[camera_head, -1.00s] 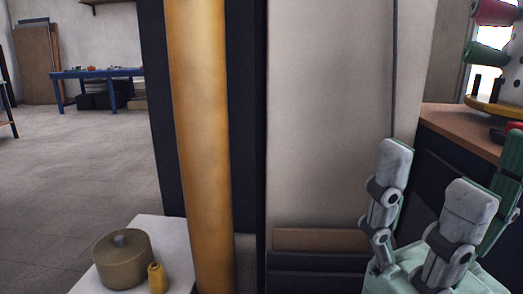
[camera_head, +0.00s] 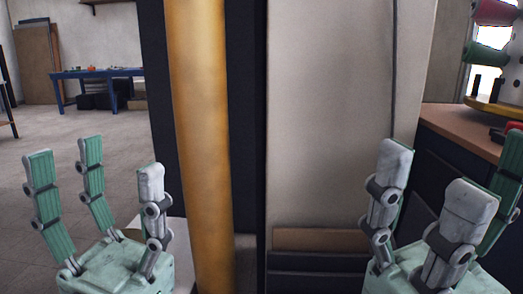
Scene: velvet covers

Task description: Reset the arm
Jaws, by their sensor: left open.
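My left gripper (camera_head: 107,160) stands upright at the lower left with its three green and grey fingers spread and empty. It is in front of a small white table, left of a tall golden-orange column (camera_head: 200,140). My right gripper (camera_head: 450,165) stands upright at the lower right, its fingers also spread apart with nothing between them. Its lower part is cut off by the picture's edge. The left gripper hides most of the white table (camera_head: 181,240) and what stands on it.
A pale panel (camera_head: 330,110) with a dark frame fills the middle. A brown counter (camera_head: 455,130) with a yellow-based rack of coloured spools (camera_head: 487,55) is at the right. A blue table (camera_head: 95,74) stands far back left, with open floor (camera_head: 60,125) before it.

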